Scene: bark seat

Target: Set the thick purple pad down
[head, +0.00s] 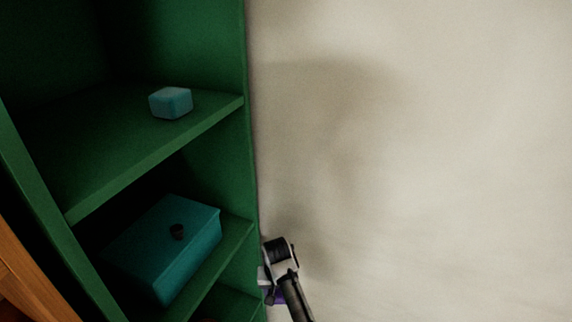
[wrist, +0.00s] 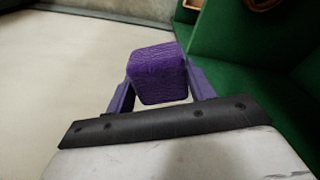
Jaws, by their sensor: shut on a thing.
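The thick purple pad (wrist: 158,74) is a blocky, rounded, textured piece in the wrist view. It sits between the two purple fingers of my gripper (wrist: 160,92), which is shut on it. In the head view my gripper (head: 272,296) is low, just right of the green shelf unit's side. Only a bit of purple shows there, and the arm hides most of the pad. I cannot tell whether the pad touches anything below it.
The green shelf unit (head: 150,160) fills the left of the head view. A small teal block (head: 171,102) sits on its upper shelf. Pale open surface (head: 430,160) lies right.

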